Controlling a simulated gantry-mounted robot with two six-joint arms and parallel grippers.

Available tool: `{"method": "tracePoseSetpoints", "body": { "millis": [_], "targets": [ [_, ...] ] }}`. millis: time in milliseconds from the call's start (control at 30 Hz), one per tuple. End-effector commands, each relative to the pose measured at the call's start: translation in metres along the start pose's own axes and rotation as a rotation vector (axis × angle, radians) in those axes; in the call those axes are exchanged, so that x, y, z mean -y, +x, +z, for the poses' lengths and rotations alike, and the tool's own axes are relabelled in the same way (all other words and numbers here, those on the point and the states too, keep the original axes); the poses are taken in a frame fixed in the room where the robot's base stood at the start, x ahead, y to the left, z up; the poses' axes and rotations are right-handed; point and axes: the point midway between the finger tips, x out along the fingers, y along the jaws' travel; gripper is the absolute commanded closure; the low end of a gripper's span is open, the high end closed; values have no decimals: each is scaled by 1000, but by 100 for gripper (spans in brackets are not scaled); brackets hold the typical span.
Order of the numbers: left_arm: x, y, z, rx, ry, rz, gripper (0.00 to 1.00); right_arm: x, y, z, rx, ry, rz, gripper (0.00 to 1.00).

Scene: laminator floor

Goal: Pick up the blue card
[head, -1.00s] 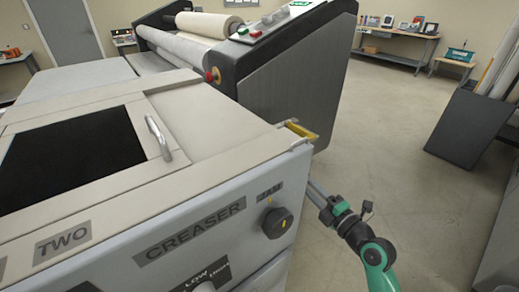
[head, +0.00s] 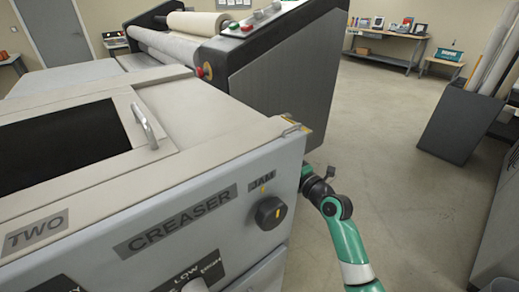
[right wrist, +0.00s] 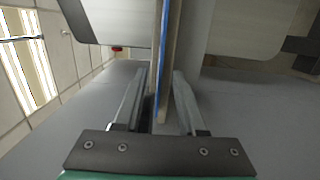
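In the right wrist view a thin blue strip (right wrist: 163,48), seen edge-on, runs along a tan plate between my fingers; it looks like the blue card's edge. My right gripper (right wrist: 160,85) is open, with one finger on each side of the strip and plate and gaps showing on both sides. In the head view my right arm reaches to the right side of the creaser machine (head: 190,180), and its gripper is hidden behind the corner. The card cannot be made out there. My left gripper is not in view.
The creaser's front has a black JAM knob (head: 270,212). A metal handle (head: 145,126) is on its top. A laminator (head: 280,75) with rolls stands behind. A dark bin of rolls (head: 461,122) stands at right. The floor between is clear.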

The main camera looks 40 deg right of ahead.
Motion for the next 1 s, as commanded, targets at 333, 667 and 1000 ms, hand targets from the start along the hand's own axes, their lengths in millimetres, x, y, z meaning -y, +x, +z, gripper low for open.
{"method": "tracePoseSetpoints", "body": {
  "millis": [333, 667, 1000],
  "targets": [
    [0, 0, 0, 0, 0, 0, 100, 0, 0, 0, 0, 0, 0, 92],
    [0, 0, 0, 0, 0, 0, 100, 0, 0, 0, 0, 0, 0, 100],
    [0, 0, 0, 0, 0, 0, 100, 0, 0, 0, 0, 0, 0, 100]
  ]
}}
